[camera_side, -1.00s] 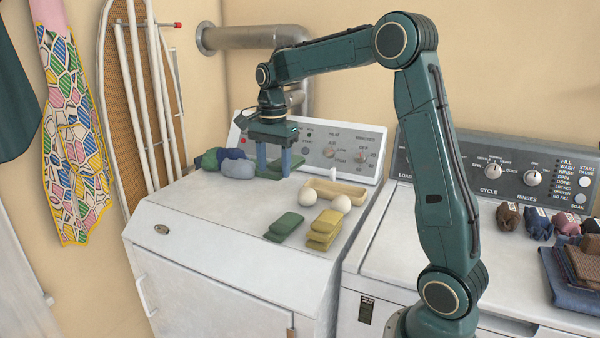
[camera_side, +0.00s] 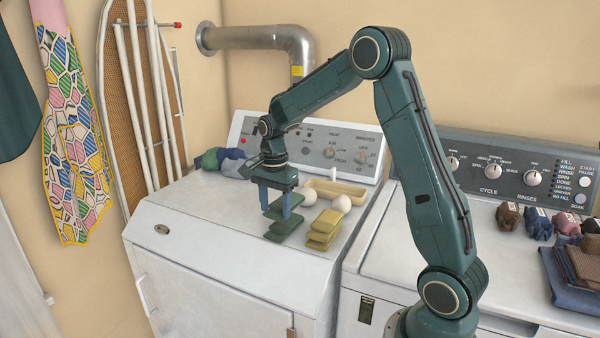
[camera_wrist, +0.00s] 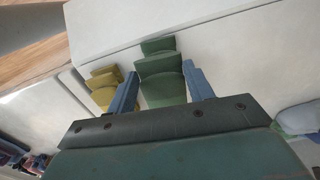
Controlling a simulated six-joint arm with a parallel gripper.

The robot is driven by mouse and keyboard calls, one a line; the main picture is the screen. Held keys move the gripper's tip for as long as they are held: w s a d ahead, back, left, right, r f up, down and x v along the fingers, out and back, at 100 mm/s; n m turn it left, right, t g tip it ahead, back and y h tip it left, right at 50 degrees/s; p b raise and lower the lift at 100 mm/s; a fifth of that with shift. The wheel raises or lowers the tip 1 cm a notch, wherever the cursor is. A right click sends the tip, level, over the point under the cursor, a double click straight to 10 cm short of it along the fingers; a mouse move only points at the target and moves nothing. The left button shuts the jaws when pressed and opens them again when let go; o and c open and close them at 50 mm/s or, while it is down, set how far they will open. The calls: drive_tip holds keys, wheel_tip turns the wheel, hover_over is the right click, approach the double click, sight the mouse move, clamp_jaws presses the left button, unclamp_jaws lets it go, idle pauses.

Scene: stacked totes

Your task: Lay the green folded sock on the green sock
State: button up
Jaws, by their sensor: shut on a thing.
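My gripper (camera_side: 277,212) is shut on a green folded sock (camera_side: 284,224), with a blue finger on each side of it. The held sock also shows between the fingers in the wrist view (camera_wrist: 163,89). The other green sock (camera_side: 274,237) lies on the white dryer top directly below the held one, partly hidden by it. It shows just past the held sock in the wrist view (camera_wrist: 158,45). The two overlap closely; I cannot tell whether they touch.
A stack of yellow folded socks (camera_side: 325,228) stands close to the right on the dryer top (camera_side: 200,208). White balls (camera_side: 342,204) and a tan tray (camera_side: 340,190) sit behind. Bunched green and blue socks (camera_side: 212,158) lie at the back left. The front left is clear.

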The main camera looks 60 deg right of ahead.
drive_tip(key=shift+f, duration=1.8)
drive_tip(key=shift+f, duration=0.1)
drive_tip(key=o, duration=1)
drive_tip(key=shift+c, duration=0.2)
wheel_tip(320, 180, up, 12)
drive_tip(key=shift+r, duration=0.1)
